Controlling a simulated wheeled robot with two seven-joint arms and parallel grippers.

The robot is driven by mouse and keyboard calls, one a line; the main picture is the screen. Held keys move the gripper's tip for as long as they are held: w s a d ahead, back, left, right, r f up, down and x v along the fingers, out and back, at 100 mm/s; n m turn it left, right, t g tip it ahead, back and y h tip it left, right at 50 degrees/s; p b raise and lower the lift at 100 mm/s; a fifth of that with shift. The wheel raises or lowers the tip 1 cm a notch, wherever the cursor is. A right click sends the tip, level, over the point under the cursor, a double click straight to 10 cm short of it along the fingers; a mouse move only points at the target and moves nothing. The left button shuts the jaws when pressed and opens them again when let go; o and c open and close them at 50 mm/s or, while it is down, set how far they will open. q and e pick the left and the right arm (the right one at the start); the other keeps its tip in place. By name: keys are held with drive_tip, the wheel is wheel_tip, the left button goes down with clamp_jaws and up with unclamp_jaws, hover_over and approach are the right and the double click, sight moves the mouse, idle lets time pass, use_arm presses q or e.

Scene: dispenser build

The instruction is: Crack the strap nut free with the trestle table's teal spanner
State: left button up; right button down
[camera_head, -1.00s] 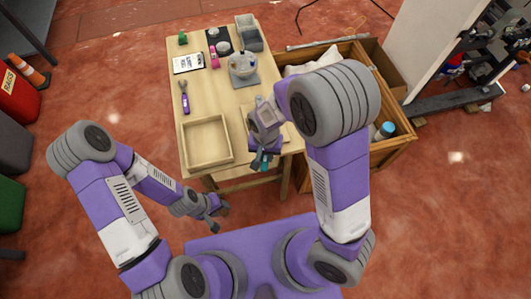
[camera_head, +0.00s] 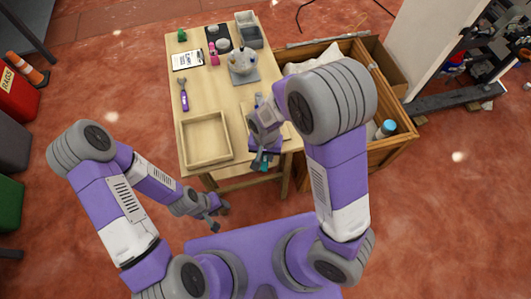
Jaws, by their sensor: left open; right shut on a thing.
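My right gripper (camera_head: 262,162) is over the near right edge of the wooden trestle table (camera_head: 215,95). It is shut on a small teal piece (camera_head: 265,166), which seems to be the teal spanner, mostly hidden by the fingers. A grey dispenser-like unit (camera_head: 243,66) with a rounded top stands on a grey base at the table's right side. The strap nut is too small to make out. My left gripper (camera_head: 218,215) is open and empty, off the table's near edge, low at the left.
An empty wooden tray (camera_head: 180,140) sits at the table's near left. A purple-handled tool (camera_head: 184,100), a clipboard (camera_head: 187,60) and a pink item (camera_head: 214,58) lie beyond it. Grey bins (camera_head: 251,38) stand at the far right. A wooden crate (camera_head: 400,146) stands right of the table.

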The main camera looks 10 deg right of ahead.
drive_tip(key=shift+f, duration=0.15)
drive_tip(key=shift+d, duration=0.1)
idle(0.3)
drive_tip(key=shift+s+d+n, duration=0.15)
drive_tip(key=shift+d+n, duration=0.4)
drive_tip(key=shift+n, duration=0.05)
drive_tip(key=shift+s+d+n, duration=0.15)
drive_tip(key=shift+d+n, duration=0.35)
drive_tip(key=shift+n, duration=0.1)
drive_tip(key=shift+d+n, duration=1.2)
drive_tip(key=shift+d, duration=0.05)
drive_tip(key=shift+w+d+n, duration=0.1)
drive_tip(key=shift+d+n, duration=1)
drive_tip(key=shift+d, duration=0.1)
